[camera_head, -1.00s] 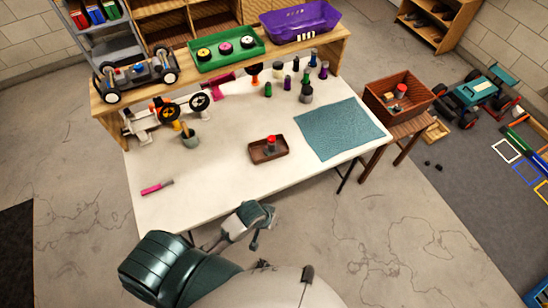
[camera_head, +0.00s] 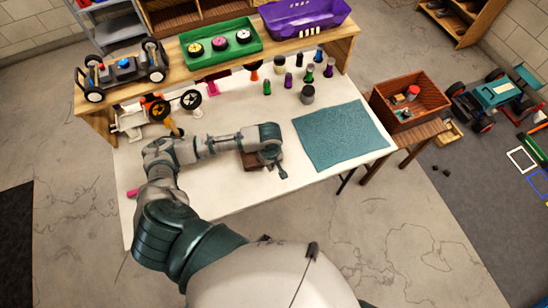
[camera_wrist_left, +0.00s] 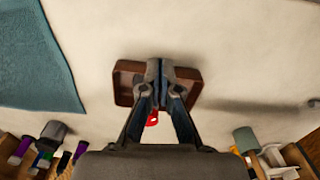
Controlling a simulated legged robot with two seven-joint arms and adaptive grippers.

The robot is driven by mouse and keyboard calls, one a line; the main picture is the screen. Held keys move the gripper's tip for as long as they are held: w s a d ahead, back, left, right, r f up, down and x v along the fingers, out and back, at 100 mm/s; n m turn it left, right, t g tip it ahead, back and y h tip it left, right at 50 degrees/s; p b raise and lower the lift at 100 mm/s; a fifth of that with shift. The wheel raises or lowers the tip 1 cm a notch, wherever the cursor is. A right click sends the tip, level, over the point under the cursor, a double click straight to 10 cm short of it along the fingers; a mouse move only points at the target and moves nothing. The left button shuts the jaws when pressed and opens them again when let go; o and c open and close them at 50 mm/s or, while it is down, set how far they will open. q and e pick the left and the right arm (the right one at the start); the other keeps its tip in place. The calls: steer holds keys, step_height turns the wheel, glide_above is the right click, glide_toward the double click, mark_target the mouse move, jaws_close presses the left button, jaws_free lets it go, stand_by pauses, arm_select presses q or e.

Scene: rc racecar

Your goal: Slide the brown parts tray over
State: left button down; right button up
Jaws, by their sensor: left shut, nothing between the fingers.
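The brown parts tray (camera_head: 251,160) lies on the white table, mostly hidden behind my left arm in the head view. In the left wrist view the tray (camera_wrist_left: 123,88) shows on both sides of my fingers. A red part (camera_wrist_left: 152,119) shows between the fingers, by the tray's lower edge; its lower portion is hidden. My left gripper (camera_head: 282,173) is shut and empty. In the wrist view its fingertips (camera_wrist_left: 160,70) overlap the tray; I cannot tell whether they touch it. My right gripper is not in view.
A teal mat (camera_head: 342,136) lies right of the tray. Several small bottles (camera_head: 307,75) stand behind, below a wooden shelf with a green tray (camera_head: 220,45). A brown crate (camera_head: 408,112) stands on a side table.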

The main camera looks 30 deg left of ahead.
mark_target(267, 174)
arm_select(q)
steer(key=f, duration=0.1)
steer(key=s+f, duration=0.1)
steer(key=f, duration=0.1)
steer(key=shift+a+f, duration=0.15)
steer(key=f, duration=0.4)
steer(key=w+a+f+b, duration=0.1)
steer(key=f, duration=0.1)
steer(key=shift+a+f, duration=0.1)
steer(key=shift+w+a, duration=0.55)
steer(key=shift+a, duration=0.1)
steer(key=shift+w+a+r, duration=0.25)
steer(key=shift+w+a, duration=0.1)
steer(key=shift+a, duration=0.05)
steer(key=shift+w, duration=0.3)
